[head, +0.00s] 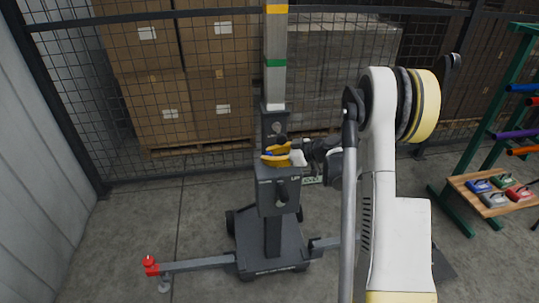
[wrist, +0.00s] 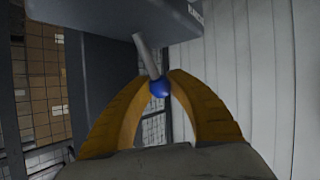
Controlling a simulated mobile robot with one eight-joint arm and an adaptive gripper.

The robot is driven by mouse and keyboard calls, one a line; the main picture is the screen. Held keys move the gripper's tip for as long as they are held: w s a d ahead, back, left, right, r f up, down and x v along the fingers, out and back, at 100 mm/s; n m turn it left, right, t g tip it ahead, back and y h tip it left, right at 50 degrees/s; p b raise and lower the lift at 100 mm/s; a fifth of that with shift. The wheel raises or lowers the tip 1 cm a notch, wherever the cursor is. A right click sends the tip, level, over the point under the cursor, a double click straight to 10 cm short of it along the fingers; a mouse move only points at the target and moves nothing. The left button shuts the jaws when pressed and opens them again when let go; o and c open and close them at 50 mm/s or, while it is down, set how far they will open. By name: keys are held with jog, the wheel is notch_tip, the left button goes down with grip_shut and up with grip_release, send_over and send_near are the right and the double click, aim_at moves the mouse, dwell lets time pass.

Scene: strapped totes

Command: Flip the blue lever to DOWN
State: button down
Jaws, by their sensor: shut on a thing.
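The blue lever shows in the wrist view as a grey shaft with a round blue knob (wrist: 160,88). Its shaft comes out of a dark housing (wrist: 105,15) at the top of that view. My gripper (wrist: 160,78) has its two yellow fingers closed around the knob, one on each side. In the head view my gripper (head: 266,154) is at the upper part of the dark control box (head: 265,196) on the post. The fingers mostly hide the lever there, so its exact angle is hard to tell. Small white lettering shows on the box beside the gripper.
The grey post (head: 276,85) rises from a wheeled base (head: 270,245) with a red-tipped outrigger (head: 152,266) at left. Wire fencing and stacked cartons (head: 160,110) stand behind. A green rack (head: 480,165) with small coloured items is at right. Floor at front left is clear.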

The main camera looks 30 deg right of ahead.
jog(key=c, duration=1.4)
grip_release()
jog(key=shift+c, duration=0.2)
jog(key=shift+a, duration=0.1)
jog(key=shift+s, duration=0.1)
jog(key=v, duration=1.2)
